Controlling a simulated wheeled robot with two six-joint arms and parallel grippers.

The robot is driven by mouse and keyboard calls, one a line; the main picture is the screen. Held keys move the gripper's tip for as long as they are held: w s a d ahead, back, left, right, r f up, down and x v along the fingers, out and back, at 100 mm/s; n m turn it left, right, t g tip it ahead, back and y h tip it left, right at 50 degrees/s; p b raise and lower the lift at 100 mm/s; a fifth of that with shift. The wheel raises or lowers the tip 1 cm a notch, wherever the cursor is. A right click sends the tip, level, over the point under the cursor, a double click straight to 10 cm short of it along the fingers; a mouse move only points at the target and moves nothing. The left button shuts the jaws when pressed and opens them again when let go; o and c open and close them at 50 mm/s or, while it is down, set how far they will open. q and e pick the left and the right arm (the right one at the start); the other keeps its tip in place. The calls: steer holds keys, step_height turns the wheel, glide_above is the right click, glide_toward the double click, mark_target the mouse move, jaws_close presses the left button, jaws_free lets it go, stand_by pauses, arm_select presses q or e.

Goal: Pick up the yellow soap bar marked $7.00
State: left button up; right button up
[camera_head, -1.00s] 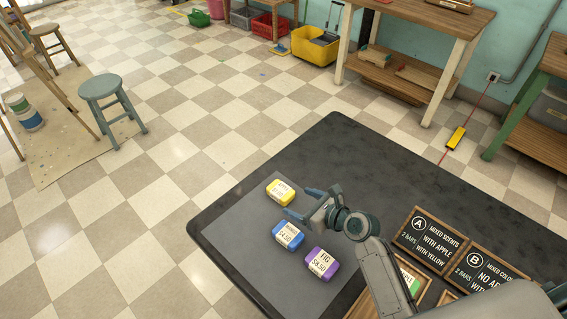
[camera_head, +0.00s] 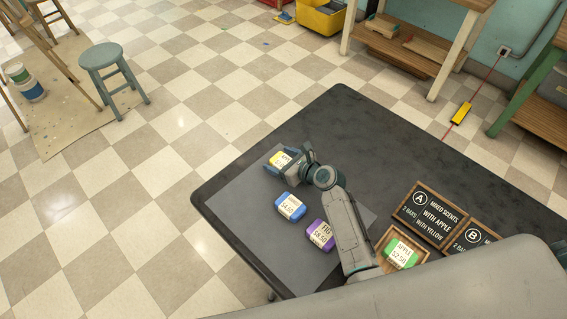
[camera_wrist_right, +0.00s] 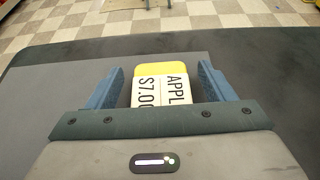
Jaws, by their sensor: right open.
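The yellow soap bar (camera_head: 279,159) lies near the far left edge of the grey mat on the dark table. In the right wrist view the yellow soap bar (camera_wrist_right: 160,71) carries a white label reading "APPL" and "$7.00". My right gripper (camera_head: 279,165) is open around it, with one blue finger on each side. In the right wrist view my right gripper (camera_wrist_right: 161,86) shows a gap between each finger and the bar. The near part of the bar is hidden by the gripper body. My left gripper is out of view.
A blue soap bar (camera_head: 290,206) marked $4.50 and a purple soap bar (camera_head: 321,235) marked FIG lie on the mat (camera_head: 240,215). A green apple soap (camera_head: 401,253) sits in a wooden tray (camera_head: 376,246). Two signs, A (camera_head: 430,213) and B (camera_head: 470,238), stand at right.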

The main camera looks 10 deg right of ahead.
steer(key=shift+w+a+f, duration=0.1)
steer(key=shift+w, duration=0.05)
steer(key=c, duration=1.1)
